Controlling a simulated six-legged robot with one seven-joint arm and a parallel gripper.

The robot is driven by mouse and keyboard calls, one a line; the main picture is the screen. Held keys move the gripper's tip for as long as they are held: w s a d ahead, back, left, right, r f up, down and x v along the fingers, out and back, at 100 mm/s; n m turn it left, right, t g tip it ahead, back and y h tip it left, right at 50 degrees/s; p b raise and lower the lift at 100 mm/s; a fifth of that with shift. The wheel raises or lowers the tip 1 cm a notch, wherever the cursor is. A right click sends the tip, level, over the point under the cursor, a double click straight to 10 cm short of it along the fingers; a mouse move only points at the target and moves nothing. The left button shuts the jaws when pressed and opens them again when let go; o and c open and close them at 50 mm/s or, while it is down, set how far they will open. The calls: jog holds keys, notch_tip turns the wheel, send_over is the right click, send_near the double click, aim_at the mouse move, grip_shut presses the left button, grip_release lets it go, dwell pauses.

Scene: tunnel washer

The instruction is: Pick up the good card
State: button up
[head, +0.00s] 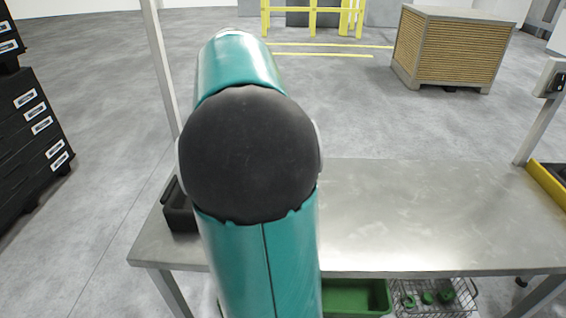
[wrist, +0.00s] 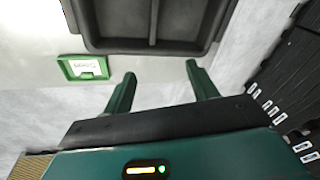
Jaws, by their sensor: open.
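A card with a green frame and a white face (wrist: 84,68) lies on the pale table top in the wrist view, close to the table's edge. Its face bears small lettering, turned upside down and too small to read surely. My gripper (wrist: 160,69) is open, with its two green fingers spread and nothing between them. The card is to the left of the left finger, apart from it. In the head view my arm covers the left part of the table, and neither the card nor my gripper shows.
A black divided tray (wrist: 188,47) is just beyond my fingertips; it also shows in the head view (head: 178,215). Black stacked crates (head: 30,130) stand at far left.

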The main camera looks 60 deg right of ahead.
jog(key=s+d+f+m+g, duration=0.1)
jog(key=s+d+f+m, duration=0.2)
jog(key=d, duration=0.8)
jog(key=s+d+f+m+g, duration=0.1)
jog(key=s+d+f, duration=0.2)
jog(key=s+d, duration=0.5)
jog(key=f, duration=0.4)
jog(key=w+d+f, duration=0.1)
jog(key=f, duration=0.4)
jog(key=w+d+f, duration=0.1)
jog(key=f, duration=0.3)
jog(key=shift+d+f, duration=0.1)
jog(key=shift+f, duration=0.25)
jog(key=c, duration=1.1)
jog(key=shift+o, duration=0.2)
jog(key=shift+r, duration=0.1)
